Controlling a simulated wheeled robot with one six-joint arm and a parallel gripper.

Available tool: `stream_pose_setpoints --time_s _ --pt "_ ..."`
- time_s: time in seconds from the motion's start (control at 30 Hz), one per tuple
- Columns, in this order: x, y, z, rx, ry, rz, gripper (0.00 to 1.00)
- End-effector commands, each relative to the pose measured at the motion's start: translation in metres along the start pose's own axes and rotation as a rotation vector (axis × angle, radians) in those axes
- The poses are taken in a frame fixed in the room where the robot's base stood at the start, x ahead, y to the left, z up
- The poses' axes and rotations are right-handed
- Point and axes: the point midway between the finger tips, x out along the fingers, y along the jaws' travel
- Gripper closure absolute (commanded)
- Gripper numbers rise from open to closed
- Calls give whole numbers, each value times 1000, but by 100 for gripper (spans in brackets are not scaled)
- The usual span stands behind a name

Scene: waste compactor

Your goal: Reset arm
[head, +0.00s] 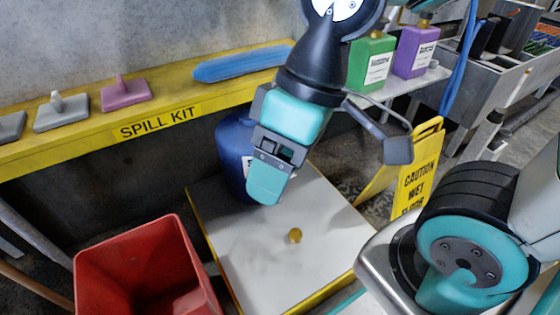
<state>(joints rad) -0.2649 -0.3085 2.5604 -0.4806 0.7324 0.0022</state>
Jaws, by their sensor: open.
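My gripper (330,168) hangs from the arm at the upper middle of the head view. Its teal and black body points downward. Its two fingers are spread wide, one at the lower left and one at the right, with nothing between them. It is above a low white-topped platform (310,255) with yellow edges. A small brass-coloured knob (295,235) is on the platform top, below the gripper and apart from it. A dark blue container (232,150) stands behind the left finger and is partly hidden by it.
A red bin (140,265) stands at the lower left. A yellow "SPILL KIT" shelf (160,122) holds handled pads and a blue pad (240,63). Green (372,62) and purple (414,48) jugs stand behind the gripper. A yellow wet-floor sign (418,170) stands right of the platform.

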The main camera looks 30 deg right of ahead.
Motion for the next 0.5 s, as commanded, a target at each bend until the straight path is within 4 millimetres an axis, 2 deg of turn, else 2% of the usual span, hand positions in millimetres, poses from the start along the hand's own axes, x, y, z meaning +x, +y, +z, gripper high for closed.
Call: stream_pose_setpoints --time_s 0.33,0.5 --pt "-4 -2 -1 -5 1 0 27" --pt "-31 -10 -7 -4 2 0 27"
